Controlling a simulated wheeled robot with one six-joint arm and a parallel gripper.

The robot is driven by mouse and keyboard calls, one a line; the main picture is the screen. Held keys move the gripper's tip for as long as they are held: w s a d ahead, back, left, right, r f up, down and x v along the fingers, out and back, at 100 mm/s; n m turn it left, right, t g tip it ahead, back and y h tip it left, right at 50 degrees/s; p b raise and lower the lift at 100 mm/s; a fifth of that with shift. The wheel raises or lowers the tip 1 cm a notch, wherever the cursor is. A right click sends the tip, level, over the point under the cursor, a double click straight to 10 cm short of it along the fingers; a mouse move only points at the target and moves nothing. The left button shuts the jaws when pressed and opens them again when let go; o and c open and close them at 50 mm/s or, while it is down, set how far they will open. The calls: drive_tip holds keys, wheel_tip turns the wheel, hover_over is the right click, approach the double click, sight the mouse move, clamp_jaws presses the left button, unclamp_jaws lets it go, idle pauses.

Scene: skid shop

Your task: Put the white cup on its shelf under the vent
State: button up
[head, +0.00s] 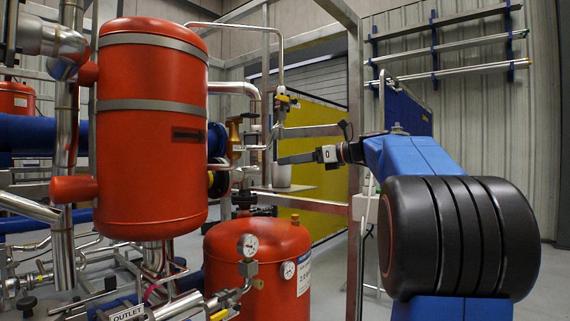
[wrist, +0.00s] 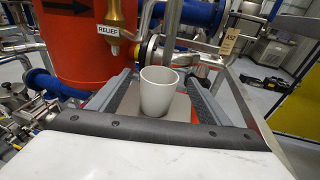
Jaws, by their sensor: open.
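The white cup (wrist: 158,92) stands upright on a flat grey shelf plate (wrist: 178,112) in the wrist view. My gripper (wrist: 158,76) is open, with one finger on each side of the cup. Gaps show between the cup and both fingers. In the head view the cup (head: 281,176) sits on the shelf (head: 297,189), just below the finger of my gripper (head: 283,159). A brass valve (wrist: 122,18) with a RELIEF tag is behind and left of the cup. I cannot tell which outlet is the vent.
A large red tank (head: 152,120) stands left of the shelf, and a lower red tank (head: 258,265) with gauges stands in front and below. A grey metal frame post (head: 355,200) rises right of the shelf. Pipes crowd the area behind. A yellow panel (head: 312,130) is farther back.

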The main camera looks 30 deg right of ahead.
drive_tip(key=v, duration=0.7)
drive_tip(key=shift+s+d, duration=0.15)
drive_tip(key=shift+s, duration=0.05)
idle(0.3)
